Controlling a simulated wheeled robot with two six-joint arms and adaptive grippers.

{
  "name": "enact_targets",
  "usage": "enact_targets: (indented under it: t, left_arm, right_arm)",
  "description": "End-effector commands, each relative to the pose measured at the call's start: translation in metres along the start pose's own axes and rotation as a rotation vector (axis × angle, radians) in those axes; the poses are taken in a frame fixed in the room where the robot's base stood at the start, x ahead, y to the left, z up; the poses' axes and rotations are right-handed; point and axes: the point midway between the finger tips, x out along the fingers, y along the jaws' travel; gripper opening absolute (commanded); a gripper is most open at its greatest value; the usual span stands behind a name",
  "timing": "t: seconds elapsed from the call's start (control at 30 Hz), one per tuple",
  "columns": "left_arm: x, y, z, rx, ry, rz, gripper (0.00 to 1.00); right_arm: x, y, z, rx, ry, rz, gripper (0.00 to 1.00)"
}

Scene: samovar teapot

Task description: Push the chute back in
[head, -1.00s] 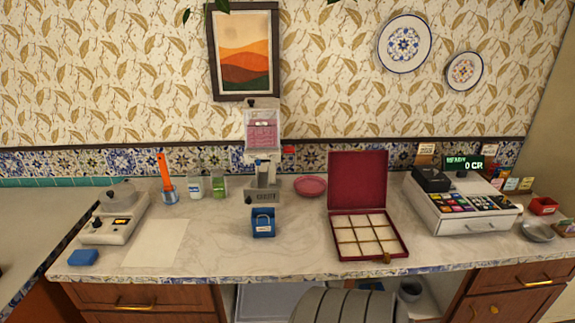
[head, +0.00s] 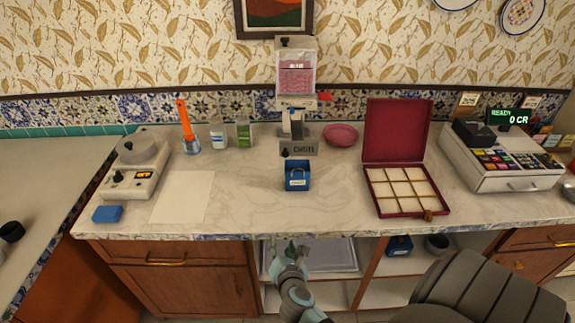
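The chute (head: 305,150) is a grey block labelled CHUTE with a dark knob on its front left. It sits at the foot of the dispenser (head: 296,70), a grey and clear tower with pink contents. How far the chute sticks out is too small to tell. A small blue bin (head: 298,183) stands on the counter just in front of it. My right gripper (head: 288,247) is low in front of the counter's front edge, well apart from the chute and below the blue bin in the picture. Its fingers are too small to read. My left gripper is not in view.
On the marble counter (head: 245,205) are a scale (head: 135,180), a white sheet (head: 183,197), small jars, a pink dish (head: 341,135), an open red box (head: 402,188) and a cash register (head: 505,160). A grey chair back (head: 480,290) stands in front at right. The counter before the bin is clear.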

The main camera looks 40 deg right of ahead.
Motion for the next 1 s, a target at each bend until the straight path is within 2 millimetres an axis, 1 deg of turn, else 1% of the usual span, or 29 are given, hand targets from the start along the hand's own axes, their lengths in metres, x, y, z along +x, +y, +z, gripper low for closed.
enact_targets:
  t: [0.03, 0.1, 0.13, 0.2, 0.27, 0.37, 0.47, 0.6, 0.73, 0.83, 1.0]
  left_arm:
    - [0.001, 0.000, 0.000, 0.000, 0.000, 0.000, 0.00]
    - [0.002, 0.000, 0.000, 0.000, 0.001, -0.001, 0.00]
    - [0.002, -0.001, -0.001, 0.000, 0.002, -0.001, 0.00]
    - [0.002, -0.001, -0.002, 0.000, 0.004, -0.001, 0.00]
    - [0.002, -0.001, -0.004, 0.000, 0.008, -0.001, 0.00]
    - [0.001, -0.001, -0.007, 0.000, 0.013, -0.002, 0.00]
    - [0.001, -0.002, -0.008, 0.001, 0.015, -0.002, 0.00]
    - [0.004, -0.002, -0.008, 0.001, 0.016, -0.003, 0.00]
    - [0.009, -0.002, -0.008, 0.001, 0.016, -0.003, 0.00]
    - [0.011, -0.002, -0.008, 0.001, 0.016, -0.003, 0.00]
    - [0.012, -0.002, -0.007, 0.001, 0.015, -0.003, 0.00]
  right_arm:
    - [-0.007, 0.030, 0.047, -0.160, -0.134, 0.035, 0.37]
    - [-0.023, 0.059, 0.103, -0.359, -0.302, 0.032, 0.37]
    - [-0.030, 0.067, 0.121, -0.419, -0.357, 0.020, 0.37]
    - [-0.040, 0.079, 0.148, -0.509, -0.439, -0.003, 0.37]
    - [-0.041, 0.083, 0.159, -0.542, -0.468, -0.013, 0.37]
    - [-0.027, 0.087, 0.168, -0.552, -0.474, -0.013, 0.37]
    - [-0.003, 0.090, 0.178, -0.550, -0.472, -0.012, 0.37]
    - [0.036, 0.094, 0.196, -0.548, -0.471, -0.012, 0.37]
    - [0.065, 0.097, 0.208, -0.547, -0.468, -0.013, 0.37]
    - [0.077, 0.099, 0.213, -0.546, -0.466, -0.011, 0.37]
    - [0.084, 0.100, 0.217, -0.546, -0.466, -0.011, 0.37]
